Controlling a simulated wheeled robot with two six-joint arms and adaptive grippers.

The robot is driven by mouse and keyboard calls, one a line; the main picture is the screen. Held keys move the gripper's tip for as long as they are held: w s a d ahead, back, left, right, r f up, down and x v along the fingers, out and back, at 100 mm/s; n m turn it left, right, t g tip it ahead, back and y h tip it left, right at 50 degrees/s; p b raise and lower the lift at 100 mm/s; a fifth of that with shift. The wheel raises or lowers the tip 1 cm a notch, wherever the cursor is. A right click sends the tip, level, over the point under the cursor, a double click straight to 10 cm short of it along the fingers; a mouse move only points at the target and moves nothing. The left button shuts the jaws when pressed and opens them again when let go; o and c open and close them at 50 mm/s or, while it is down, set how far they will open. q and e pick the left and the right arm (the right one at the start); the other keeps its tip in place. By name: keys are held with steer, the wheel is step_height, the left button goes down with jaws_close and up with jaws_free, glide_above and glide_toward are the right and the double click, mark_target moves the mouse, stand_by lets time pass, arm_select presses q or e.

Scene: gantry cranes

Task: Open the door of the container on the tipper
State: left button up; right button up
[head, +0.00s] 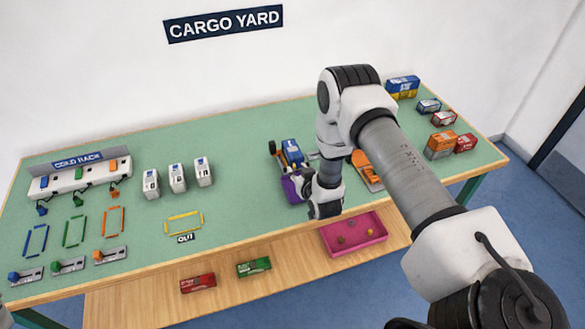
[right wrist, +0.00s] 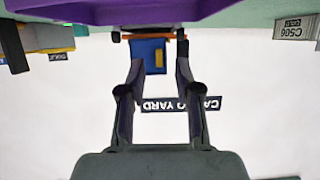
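A blue container (head: 291,151) rests on a small vehicle with dark wheels and orange parts, which I take for the tipper (head: 274,150). My right gripper (head: 322,212) is at the right of the purple block, near the table's front edge. In the right wrist view, which is upside down, the fingers of my right gripper (right wrist: 159,68) are apart with nothing held. The blue container (right wrist: 147,54) shows beyond them, and the purple block (right wrist: 210,10) is close above. I cannot make out the container's door. My left gripper is not in view.
A magenta tray (head: 375,238) with small items sits below the front edge. An orange vehicle (head: 366,172) is partly behind my right arm. White boxes (head: 177,178) and a cold rack (head: 80,176) stand left. Coloured containers (head: 440,145) stand right.

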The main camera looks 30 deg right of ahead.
steer(key=shift+w+f, duration=0.15)
steer(key=shift+w, duration=0.45)
steer(key=shift+w+f, duration=0.1)
steer(key=shift+w, duration=0.1)
steer(key=shift+d+f, duration=0.15)
steer(key=shift+d, duration=0.2)
steer(key=shift+a, duration=0.1)
jaws_close()
steer(key=shift+a, duration=0.1)
